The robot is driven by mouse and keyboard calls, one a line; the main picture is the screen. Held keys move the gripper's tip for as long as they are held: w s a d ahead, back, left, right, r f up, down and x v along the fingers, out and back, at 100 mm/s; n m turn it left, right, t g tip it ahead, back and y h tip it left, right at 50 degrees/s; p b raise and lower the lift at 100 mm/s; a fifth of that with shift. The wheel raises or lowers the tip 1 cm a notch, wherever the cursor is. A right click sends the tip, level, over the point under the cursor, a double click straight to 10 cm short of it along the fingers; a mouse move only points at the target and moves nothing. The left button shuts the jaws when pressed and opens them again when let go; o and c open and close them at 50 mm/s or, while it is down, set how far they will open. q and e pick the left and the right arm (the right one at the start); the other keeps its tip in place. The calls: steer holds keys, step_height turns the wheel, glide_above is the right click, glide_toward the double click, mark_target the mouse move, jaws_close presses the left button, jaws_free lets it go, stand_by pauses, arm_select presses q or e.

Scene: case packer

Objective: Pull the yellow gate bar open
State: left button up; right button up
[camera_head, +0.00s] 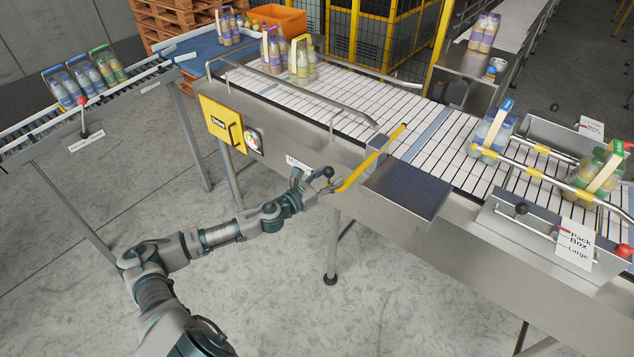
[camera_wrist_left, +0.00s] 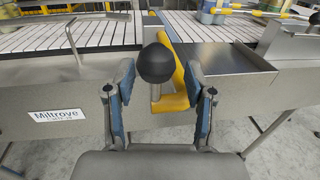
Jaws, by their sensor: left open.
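The yellow gate bar (camera_head: 372,157) runs from the conveyor's near edge across the belt. Its near end carries a black ball knob (camera_head: 328,172) on a short metal stem. My left gripper (camera_head: 313,183) is at this near end, in front of the conveyor. In the left wrist view the black knob (camera_wrist_left: 156,63) and the yellow bar (camera_wrist_left: 172,100) stand between the two blue-padded fingers of my left gripper (camera_wrist_left: 160,98). The fingers are apart, with visible gaps on both sides of the stem. My right gripper is in neither view.
The slatted conveyor (camera_head: 350,95) carries several bottle packs. A dark steel plate (camera_head: 405,190) juts out right of the bar. A bent metal guide rail (camera_head: 300,98) lies left of it. A yellow drive box (camera_head: 222,124) hangs on the conveyor side. The floor in front is clear.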

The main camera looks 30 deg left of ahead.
arm_select(q)
steer(key=shift+s+a+f, duration=0.15)
steer(key=shift+s+f, duration=0.1)
steer(key=shift+s, duration=0.25)
steer(key=a+v, duration=0.1)
steer(key=v, duration=1)
steer(key=shift+r, duration=0.15)
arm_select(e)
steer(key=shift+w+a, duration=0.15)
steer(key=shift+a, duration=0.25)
arm_select(q)
steer(key=shift+d, duration=0.1)
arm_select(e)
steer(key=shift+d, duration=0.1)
